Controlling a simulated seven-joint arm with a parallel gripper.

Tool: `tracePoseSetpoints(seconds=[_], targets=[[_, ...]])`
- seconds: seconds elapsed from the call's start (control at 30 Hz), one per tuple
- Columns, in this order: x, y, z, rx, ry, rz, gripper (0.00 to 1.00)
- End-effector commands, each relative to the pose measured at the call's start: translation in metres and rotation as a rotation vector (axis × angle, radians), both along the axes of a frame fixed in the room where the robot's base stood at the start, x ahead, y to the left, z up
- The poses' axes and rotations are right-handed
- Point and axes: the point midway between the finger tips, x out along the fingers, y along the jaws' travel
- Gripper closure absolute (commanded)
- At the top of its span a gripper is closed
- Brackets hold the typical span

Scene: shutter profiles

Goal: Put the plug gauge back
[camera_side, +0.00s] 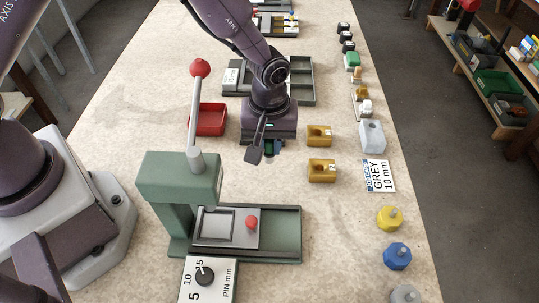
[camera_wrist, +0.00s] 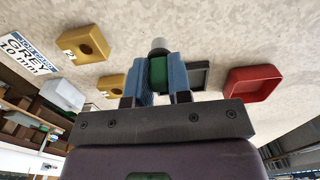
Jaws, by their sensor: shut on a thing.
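My gripper (camera_wrist: 158,82) is shut on a plug gauge (camera_wrist: 158,70), which has a green body and a grey cylindrical end (camera_wrist: 159,44) poking out past the blue fingers. In the side view my gripper (camera_side: 268,152) hangs over the bench between the red tray and the yellow blocks. There the gauge is mostly hidden by the fingers, with a little green showing. It appears held above the bench, apart from other things. I cannot tell which spot is the gauge's own place.
A green lever press (camera_side: 180,185) stands front left, with a pin dial (camera_side: 205,275). Around are a red tray (camera_side: 207,120), two yellow holed blocks (camera_side: 320,135), a grey block (camera_side: 372,136), a job card (camera_side: 379,176) reading GREY 10 mm and knobbed pieces (camera_side: 390,218). A dark compartment tray (camera_side: 301,82) lies behind.

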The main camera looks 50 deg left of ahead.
Motion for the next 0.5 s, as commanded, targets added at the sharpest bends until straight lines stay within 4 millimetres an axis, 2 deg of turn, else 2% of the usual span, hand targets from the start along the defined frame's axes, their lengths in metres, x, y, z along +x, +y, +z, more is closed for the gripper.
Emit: tracePoseSetpoints(seconds=[0.3,0.5], targets=[[0.0,0.0,-0.038,-0.001,-0.001,0.002,1.0],[0.001,0.0,-0.04,-0.001,-0.001,0.002,1.0]])
